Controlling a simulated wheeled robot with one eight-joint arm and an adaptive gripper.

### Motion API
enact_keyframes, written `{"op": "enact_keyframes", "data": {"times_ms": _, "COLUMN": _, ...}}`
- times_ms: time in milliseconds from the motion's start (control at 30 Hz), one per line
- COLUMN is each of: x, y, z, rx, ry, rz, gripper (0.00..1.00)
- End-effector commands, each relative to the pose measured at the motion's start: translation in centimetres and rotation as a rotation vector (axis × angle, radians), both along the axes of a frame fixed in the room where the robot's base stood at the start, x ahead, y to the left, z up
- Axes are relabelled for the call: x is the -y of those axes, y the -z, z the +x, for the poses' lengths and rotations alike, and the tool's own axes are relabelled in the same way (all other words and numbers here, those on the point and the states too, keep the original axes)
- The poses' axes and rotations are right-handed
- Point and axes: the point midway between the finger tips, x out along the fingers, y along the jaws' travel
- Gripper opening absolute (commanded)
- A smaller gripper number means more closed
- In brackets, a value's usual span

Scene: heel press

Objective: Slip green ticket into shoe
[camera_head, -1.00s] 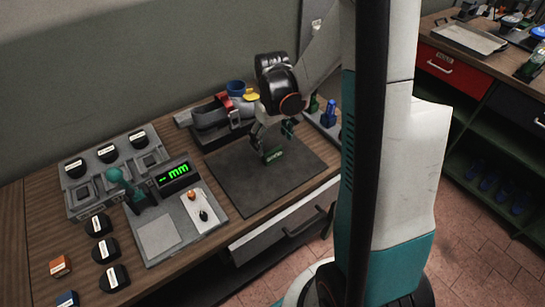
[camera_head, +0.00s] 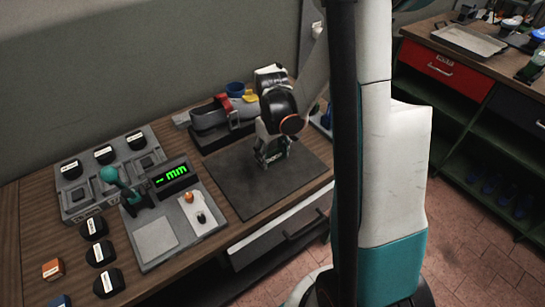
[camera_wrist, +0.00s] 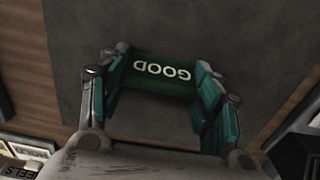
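The green ticket (camera_wrist: 160,78), marked "GOOD", is on the dark mat. My gripper (camera_wrist: 163,75) has its two teal-padded fingers wide apart, one on each side of the ticket's short ends. I cannot tell whether the pads touch it. In the head view my gripper (camera_head: 272,163) is low over the mat (camera_head: 245,195), and the ticket is mostly hidden behind the fingers. What looks like the shoe (camera_head: 208,119), grey with a red part, stands behind the mat, left of my wrist. Its opening is not clear.
A gauge board with a green "mm" display (camera_head: 171,176) and a grey block tray (camera_head: 80,205) lie to the left. The mat's front part is clear.

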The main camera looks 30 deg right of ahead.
Motion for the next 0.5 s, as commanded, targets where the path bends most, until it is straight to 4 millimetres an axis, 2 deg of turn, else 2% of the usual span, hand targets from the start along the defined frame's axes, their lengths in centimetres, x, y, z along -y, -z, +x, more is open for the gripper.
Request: {"op": "enact_keyframes", "data": {"times_ms": 500, "x": 0.00, "y": -0.61, "z": 0.00, "rx": 0.000, "ry": 0.000, "rz": 0.000, "gripper": 0.46}}
